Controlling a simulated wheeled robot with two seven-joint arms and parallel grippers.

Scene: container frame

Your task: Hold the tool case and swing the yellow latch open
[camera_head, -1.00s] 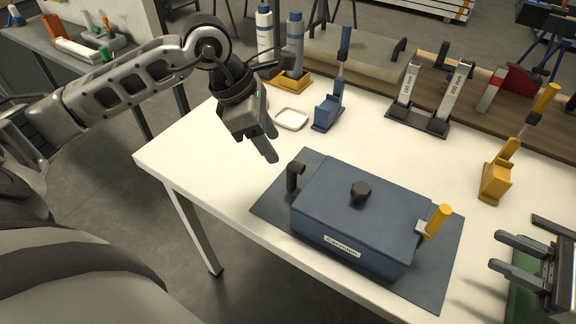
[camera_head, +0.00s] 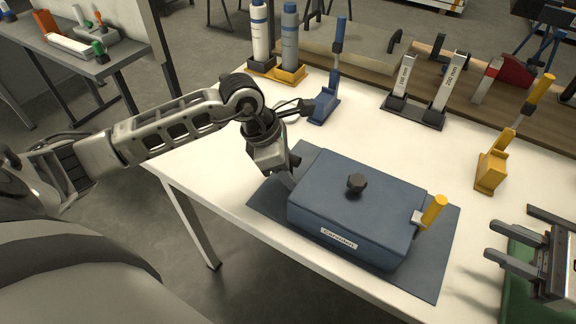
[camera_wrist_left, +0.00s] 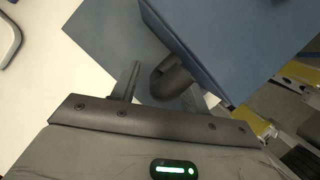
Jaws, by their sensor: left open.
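The blue tool case (camera_head: 330,205) sits on a dark blue mat (camera_head: 443,262), with a black knob (camera_head: 356,183) on its lid and a label on its front. The yellow latch (camera_head: 434,210) sticks up, slightly tilted, at the case's right end. My left gripper (camera_head: 290,178) is at the case's left end and hides the black side handle in the head view. In the left wrist view the handle (camera_wrist_left: 170,80) shows between the open fingers (camera_wrist_left: 166,92); I cannot tell whether they touch it. My right gripper (camera_head: 494,241) is open and empty, right of the latch.
A blue toggle clamp (camera_head: 325,108) and a yellow toggle clamp (camera_head: 491,172) stand behind the case. A black stand with two upright plates (camera_head: 415,112) is at the back. Bottles (camera_head: 289,45) stand at the back left. White tabletop is free between them and the case.

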